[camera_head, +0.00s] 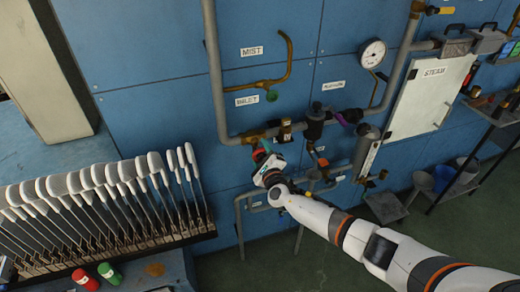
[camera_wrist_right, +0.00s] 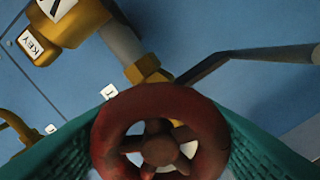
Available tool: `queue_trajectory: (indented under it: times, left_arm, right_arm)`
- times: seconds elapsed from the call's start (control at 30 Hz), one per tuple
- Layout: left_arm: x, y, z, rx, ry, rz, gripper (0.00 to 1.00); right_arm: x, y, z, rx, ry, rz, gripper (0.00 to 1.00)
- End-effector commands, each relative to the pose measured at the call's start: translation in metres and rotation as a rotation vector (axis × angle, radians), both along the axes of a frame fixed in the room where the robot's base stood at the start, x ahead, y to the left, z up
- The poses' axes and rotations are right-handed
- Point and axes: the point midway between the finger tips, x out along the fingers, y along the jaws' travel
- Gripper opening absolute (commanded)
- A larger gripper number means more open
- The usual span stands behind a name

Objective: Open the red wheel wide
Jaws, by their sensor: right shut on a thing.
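The red wheel (camera_wrist_right: 160,150) is a round handwheel with spokes and a hub. It fills the lower middle of the right wrist view, in front of a brass fitting on a grey pipe. My right gripper (camera_wrist_right: 160,140) has its teal fingers on both sides of the rim and is shut on the wheel. In the head view my right gripper (camera_head: 262,156) is at the pipe below the INLET label, and it mostly hides the wheel there. How far the wheel is turned cannot be told. My left gripper is not in view.
Grey pipes, a round gauge (camera_head: 373,53) and a dark valve body (camera_head: 315,122) are on the blue wall right of my gripper. A STEAM cabinet (camera_head: 418,95) is further right. A rack of white sock boards (camera_head: 100,200) stands at left.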

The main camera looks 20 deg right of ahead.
Motion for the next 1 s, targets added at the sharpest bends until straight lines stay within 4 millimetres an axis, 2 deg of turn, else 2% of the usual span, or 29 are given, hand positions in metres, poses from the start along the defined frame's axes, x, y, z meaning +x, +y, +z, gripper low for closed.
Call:
queue_trajectory:
  times: [0.2, 0.5, 1.0]
  left_arm:
    - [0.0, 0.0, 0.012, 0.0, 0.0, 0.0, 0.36]
    - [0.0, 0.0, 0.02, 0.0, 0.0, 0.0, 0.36]
    - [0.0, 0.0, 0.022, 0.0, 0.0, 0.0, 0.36]
  right_arm:
    - [-0.001, 0.0, 0.0, -0.18, -0.003, 0.0, 0.32]
    - [-0.001, 0.0, -0.001, -0.345, -0.007, 0.001, 0.32]
    - [-0.001, -0.001, -0.002, -0.414, -0.01, 0.001, 0.32]
